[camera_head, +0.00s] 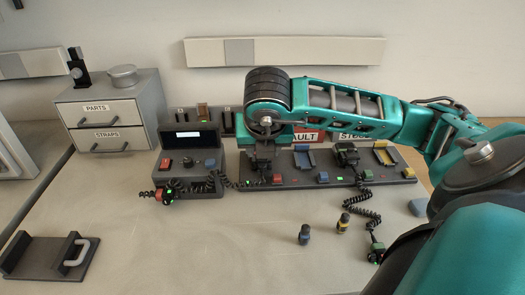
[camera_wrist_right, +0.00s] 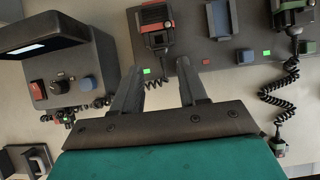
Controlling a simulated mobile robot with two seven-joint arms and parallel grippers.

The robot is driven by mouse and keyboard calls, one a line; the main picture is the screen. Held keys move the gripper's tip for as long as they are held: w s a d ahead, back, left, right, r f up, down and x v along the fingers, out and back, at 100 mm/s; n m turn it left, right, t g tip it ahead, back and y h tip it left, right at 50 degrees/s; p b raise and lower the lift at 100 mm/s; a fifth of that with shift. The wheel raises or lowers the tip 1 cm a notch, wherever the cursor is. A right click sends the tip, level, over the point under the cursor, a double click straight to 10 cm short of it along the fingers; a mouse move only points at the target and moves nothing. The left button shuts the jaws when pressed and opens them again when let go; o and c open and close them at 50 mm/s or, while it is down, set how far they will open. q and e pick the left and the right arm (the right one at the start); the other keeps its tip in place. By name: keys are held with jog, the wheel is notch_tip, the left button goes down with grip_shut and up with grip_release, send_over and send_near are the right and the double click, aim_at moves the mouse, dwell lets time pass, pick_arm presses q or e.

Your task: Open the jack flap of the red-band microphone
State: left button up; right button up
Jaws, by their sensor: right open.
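The red-band microphone (camera_head: 165,195) is a small dark piece with red and a green light, lying at the front left of the dark console. It also shows partly in the right wrist view (camera_wrist_right: 67,119), at the console's edge. A coiled cord runs right from it towards a red-banded radio (camera_wrist_right: 155,25) in the charging rack. The jack flap is too small to make out. My right gripper (camera_wrist_right: 160,66) is open and empty, its fingers pointing at the rack near that radio; in the head view (camera_head: 262,165) it points down, right of the microphone. My left gripper is out of view.
The console (camera_head: 200,157) has a lit screen, red button and blue knob. The rack (camera_head: 300,182) holds a green-banded radio (camera_head: 347,155); its cord reaches a green microphone (camera_head: 375,252). Blue (camera_head: 304,235) and yellow (camera_head: 343,222) knobs stand in front.

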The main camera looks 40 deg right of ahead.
jog(key=p+v, duration=0.2)
jog(key=v, duration=0.6)
jog(key=shift+r, duration=0.3)
jog(key=shift+s+a, duration=0.1)
jog(key=shift+s, duration=0.05)
